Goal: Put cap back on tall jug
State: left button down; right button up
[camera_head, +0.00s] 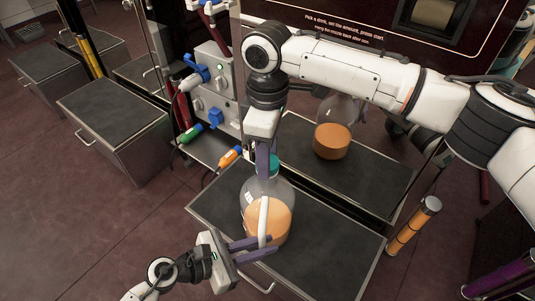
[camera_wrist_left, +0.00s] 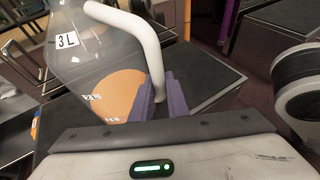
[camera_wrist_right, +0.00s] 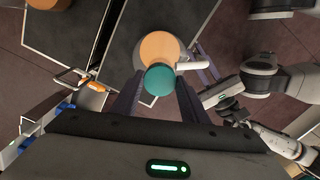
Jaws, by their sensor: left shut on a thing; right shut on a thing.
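The tall jug (camera_head: 254,215) is clear, part-filled with orange liquid, and stands upright on a dark-topped cabinet. It also shows in the left wrist view (camera_wrist_left: 85,45), with a 3 L label. My left gripper (camera_head: 262,248) is shut on its white handle (camera_wrist_left: 152,45), low down. My right gripper (camera_head: 266,160) points down from above and is shut on the teal cap (camera_wrist_right: 160,79). The cap sits at the top of the jug's neck in the head view (camera_head: 274,166). Whether it is seated on the neck or just above it, I cannot tell.
The cabinet top (camera_head: 325,265) is clear right of the jug. Coloured nozzles (camera_head: 229,157) hang at left. An orange cylinder (camera_head: 414,226) stands at right.

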jog(key=o, duration=1.2)
jog(key=shift+o, duration=0.2)
jog(key=shift+r, duration=0.15)
notch_tip(320, 180, up, 12)
pick_arm(q)
jog(key=c, duration=1.6)
grip_release()
jog(key=shift+c, duration=0.2)
jog(key=p+v, duration=0.2)
jog(key=v, duration=0.8)
jog(key=shift+s, duration=0.2)
pick_arm(e)
jog(key=shift+r, duration=0.8)
